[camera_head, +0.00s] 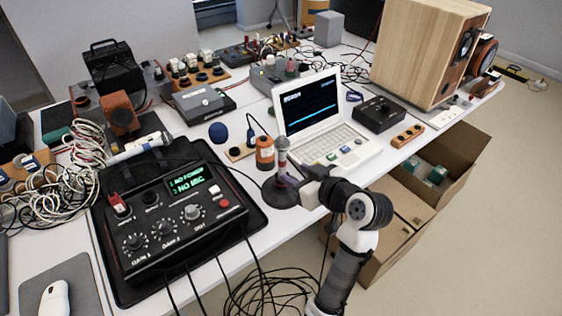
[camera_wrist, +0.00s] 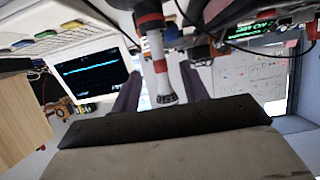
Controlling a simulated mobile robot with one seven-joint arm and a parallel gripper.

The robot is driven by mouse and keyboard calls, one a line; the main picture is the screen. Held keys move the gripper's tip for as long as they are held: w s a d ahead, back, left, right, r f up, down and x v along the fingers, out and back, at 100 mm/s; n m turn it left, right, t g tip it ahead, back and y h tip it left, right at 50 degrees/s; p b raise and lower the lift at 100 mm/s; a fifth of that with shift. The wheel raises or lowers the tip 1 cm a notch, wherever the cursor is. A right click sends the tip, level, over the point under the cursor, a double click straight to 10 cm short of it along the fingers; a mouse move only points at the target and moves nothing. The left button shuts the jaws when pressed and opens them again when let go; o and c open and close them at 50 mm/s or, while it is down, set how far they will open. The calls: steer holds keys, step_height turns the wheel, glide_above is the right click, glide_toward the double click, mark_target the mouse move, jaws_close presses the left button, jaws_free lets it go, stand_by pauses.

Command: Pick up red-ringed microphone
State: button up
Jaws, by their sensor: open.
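The red-ringed microphone (camera_head: 282,158) stands upright on a round dark base (camera_head: 280,194) at the table's front edge, before the laptop. In the wrist view the pale microphone (camera_wrist: 155,46), with red bands and a dark-rimmed end, appears between my two fingers. My gripper (camera_head: 289,181) is beside the microphone's lower part, coming from the front right. In the wrist view my gripper (camera_wrist: 160,72) is open, with one finger on each side of the microphone and gaps visible. Contact is hidden in the head view.
A black control box (camera_head: 170,220) with knobs and a green display lies left of the stand. An orange-brown jar (camera_head: 264,153) stands close behind it. The open laptop (camera_head: 320,120) is behind right. Another pale microphone (camera_head: 140,146) lies further left. Cables hang below the front edge.

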mark_target(285, 165)
steer(key=x, duration=0.3)
steer(key=shift+w+a+f, duration=0.1)
steer(key=shift+w+a, duration=0.1)
steer(key=shift+w, duration=0.05)
steer(key=p+x, duration=0.1)
steer(key=x, duration=0.1)
steer(key=p+x, duration=0.1)
steer(key=x, duration=0.1)
steer(key=shift+w+a+r, duration=0.2)
steer(key=shift+w+r, duration=0.05)
steer(key=shift+w, duration=0.25)
steer(key=shift+w+a+f, duration=0.15)
steer(key=shift+w+f, duration=0.05)
steer(key=shift+w, duration=0.05)
steer(key=shift+c, duration=0.2)
jaws_close()
